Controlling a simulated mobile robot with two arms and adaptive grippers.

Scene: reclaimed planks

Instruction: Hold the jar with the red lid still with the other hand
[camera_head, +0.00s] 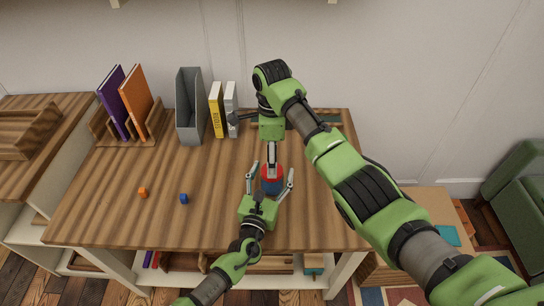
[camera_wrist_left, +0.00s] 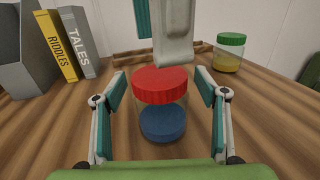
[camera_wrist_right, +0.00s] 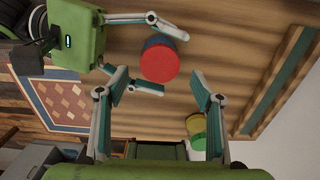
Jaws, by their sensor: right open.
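The jar with the red lid (camera_head: 271,186) stands upright on the wooden desk; its walls look clear and something blue is inside at the bottom. In the left wrist view the jar (camera_wrist_left: 161,104) is between the fingers of my left gripper (camera_wrist_left: 162,85), which is open with a gap on both sides. My right gripper (camera_head: 271,160) comes in from the back, at the lid. In the right wrist view its fingers (camera_wrist_right: 160,74) are spread, with the red lid (camera_wrist_right: 159,64) beyond them. Whether it touches the lid I cannot tell.
A jar with a green lid (camera_wrist_left: 228,54) stands behind to the right. Books (camera_head: 216,108), a grey file holder (camera_head: 190,106) and a book rack (camera_head: 127,126) line the back. An orange cube (camera_head: 142,191) and a blue cube (camera_head: 184,198) lie at left. The front left desk is clear.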

